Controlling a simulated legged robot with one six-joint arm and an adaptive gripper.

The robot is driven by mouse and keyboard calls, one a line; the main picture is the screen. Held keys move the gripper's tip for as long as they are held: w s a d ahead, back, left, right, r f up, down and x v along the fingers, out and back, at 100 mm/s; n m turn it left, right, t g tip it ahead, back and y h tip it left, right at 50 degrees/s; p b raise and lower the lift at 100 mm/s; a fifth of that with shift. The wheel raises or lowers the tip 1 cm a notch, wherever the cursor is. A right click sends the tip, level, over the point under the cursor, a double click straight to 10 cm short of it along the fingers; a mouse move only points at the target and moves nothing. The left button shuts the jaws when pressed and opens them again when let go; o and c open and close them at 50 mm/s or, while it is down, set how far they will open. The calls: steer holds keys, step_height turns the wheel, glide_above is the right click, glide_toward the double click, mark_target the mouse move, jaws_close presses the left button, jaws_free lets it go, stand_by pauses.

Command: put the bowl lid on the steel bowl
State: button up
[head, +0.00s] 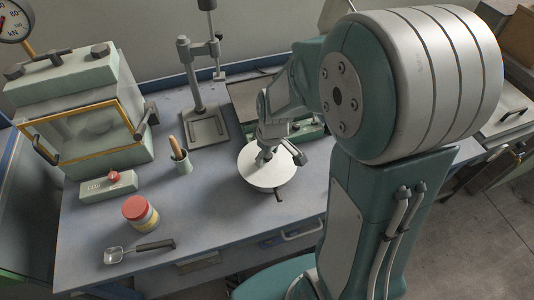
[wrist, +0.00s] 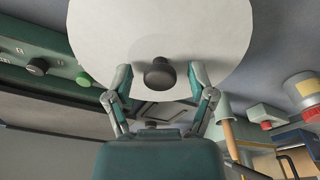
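The bowl lid (head: 262,177) is a pale round disc near the middle of the bench in the head view. In the wrist view the lid (wrist: 105,30) fills the top, with its dark knob (wrist: 159,74) between my fingers. My gripper (head: 267,157) is over the lid's middle. In the wrist view my gripper (wrist: 160,76) is open, with a visible gap on each side of the knob. I see no steel bowl clearly; I cannot tell whether it is under the lid. A small dark piece (head: 278,195) sticks out below the lid's near edge.
A stand (head: 205,120) with a column and a pale green pot (head: 181,163) with a wooden handle stand left of the lid. A red-capped jar (head: 140,212), a scoop (head: 138,250) and a red-knobbed box (head: 108,187) are farther left. The bench between jar and lid is clear.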

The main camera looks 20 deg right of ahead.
mark_target(272, 163)
steer(key=shift+r, duration=0.1)
step_height(272, 163, up, 13)
steer(key=s, duration=0.1)
steer(key=s+r+m+t, duration=0.2)
steer(key=s+r+m, duration=0.1)
steer(key=s, duration=0.3)
steer(key=s+r+m+t, duration=0.2)
steer(key=s+m, duration=0.1)
steer(key=s, duration=0.4)
steer(key=shift+r+h, duration=0.4)
stand_by(0.8)
